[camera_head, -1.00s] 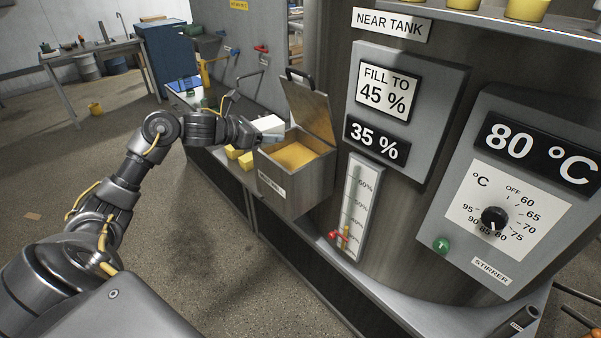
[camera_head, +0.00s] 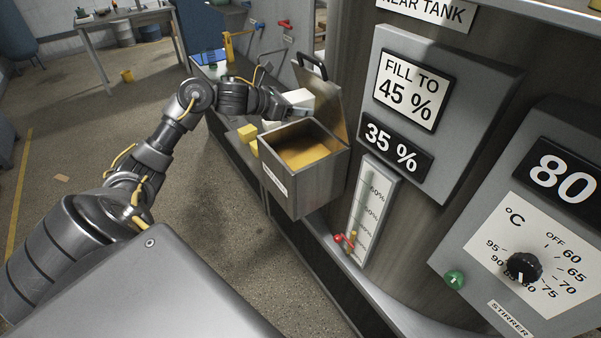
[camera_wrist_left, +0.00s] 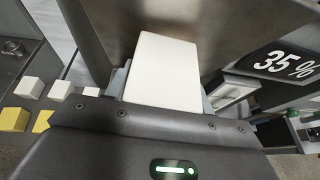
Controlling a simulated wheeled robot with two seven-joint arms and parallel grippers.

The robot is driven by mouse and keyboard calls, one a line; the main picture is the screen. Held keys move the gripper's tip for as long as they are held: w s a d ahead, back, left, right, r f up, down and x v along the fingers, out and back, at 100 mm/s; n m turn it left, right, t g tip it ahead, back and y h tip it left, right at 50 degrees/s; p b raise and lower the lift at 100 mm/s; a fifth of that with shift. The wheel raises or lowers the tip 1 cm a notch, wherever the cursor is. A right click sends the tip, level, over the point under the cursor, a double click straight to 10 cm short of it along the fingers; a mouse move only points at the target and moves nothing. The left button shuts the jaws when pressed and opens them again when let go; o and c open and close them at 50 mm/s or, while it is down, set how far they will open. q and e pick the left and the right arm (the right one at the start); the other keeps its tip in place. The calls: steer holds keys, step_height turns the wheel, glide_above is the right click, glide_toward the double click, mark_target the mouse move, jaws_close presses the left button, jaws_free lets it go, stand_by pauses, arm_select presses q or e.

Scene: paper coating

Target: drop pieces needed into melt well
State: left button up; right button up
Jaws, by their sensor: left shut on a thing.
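My left gripper (camera_head: 300,108) is shut on a white block (camera_head: 298,98), held by the far left rim of the melt well, in front of its raised lid. In the left wrist view the white block (camera_wrist_left: 163,72) sits between the fingers. The melt well (camera_head: 292,192) is a grey metal box with its lid (camera_head: 325,98) open and yellow material (camera_head: 304,153) inside. The display (camera_head: 394,148) reads 35 %, and the sign (camera_head: 411,90) says FILL TO 45 %. My right gripper is not in view.
Yellow blocks (camera_head: 247,133) lie on the bench left of the well. The left wrist view shows several white blocks (camera_wrist_left: 60,90) and yellow blocks (camera_wrist_left: 42,121) there. A level gauge (camera_head: 371,208) and a dial panel (camera_head: 523,267) are on the right.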

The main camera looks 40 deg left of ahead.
arm_select(q)
steer(key=f, duration=0.1)
steer(key=f+b, duration=0.1)
steer(key=f, duration=0.2)
steer(key=shift+w+d+f, duration=0.1)
steer(key=shift+w+d, duration=0.05)
steer(key=shift+w, duration=0.1)
steer(key=shift+s+f+b, duration=0.15)
steer(key=shift+f+b, duration=0.2)
steer(key=shift+f, duration=0.3)
steer(key=o, duration=1.2)
steer(key=shift+o, duration=0.2)
steer(key=b+v, duration=0.5)
steer(key=v, duration=0.5)
steer(key=shift+s, duration=0.2)
steer(key=shift+s+r, duration=0.15)
